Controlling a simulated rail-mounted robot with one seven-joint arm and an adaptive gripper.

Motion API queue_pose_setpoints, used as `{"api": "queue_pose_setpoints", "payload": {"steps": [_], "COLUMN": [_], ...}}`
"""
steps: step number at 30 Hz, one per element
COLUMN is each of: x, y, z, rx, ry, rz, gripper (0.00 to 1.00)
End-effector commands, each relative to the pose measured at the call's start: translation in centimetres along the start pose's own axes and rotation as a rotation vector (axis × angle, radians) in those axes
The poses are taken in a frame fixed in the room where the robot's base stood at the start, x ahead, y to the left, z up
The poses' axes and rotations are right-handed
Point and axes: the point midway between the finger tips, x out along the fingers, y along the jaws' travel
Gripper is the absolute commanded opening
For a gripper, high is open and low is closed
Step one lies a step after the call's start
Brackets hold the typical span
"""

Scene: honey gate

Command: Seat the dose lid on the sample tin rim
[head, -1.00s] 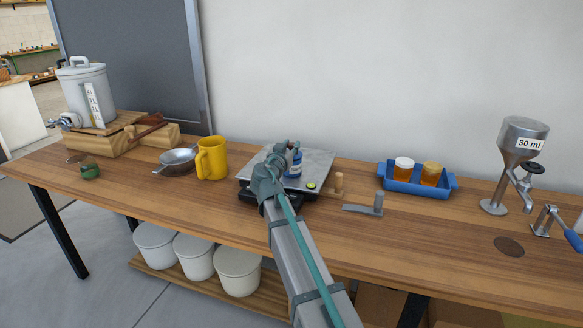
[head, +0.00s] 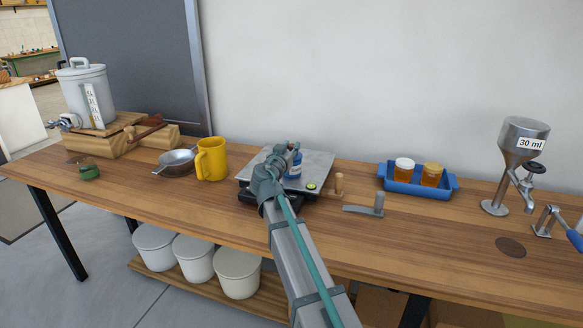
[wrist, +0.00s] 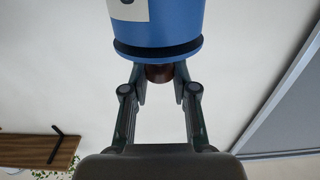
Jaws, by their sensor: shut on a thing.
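The blue sample tin (head: 295,168) stands on the scale plate, partly hidden behind my gripper (head: 287,149) in the head view. In the wrist view the tin (wrist: 158,22) fills the top centre, with a pale label and a dark band at its end nearest my gripper. My gripper (wrist: 159,84) is shut on a dark brown knob (wrist: 159,73), which looks like the dose lid's knob, at that end of the tin. The lid's disc is not clearly separable from the dark band. I cannot tell whether it is seated on the rim.
The scale (head: 318,162) carries the tin. Right are a wooden peg (head: 339,183), a metal bracket (head: 366,209) and a blue tray (head: 400,187) with two jars.

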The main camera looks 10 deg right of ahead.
Motion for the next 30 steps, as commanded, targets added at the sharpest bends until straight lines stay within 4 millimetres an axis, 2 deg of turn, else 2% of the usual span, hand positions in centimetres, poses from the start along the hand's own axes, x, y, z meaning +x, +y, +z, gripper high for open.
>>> {"api": "queue_pose_setpoints", "payload": {"steps": [30], "x": [0.00], "y": [0.00], "z": [0.71], "rx": [0.000], "ry": [0.000], "rz": [0.000], "gripper": [0.04]}}
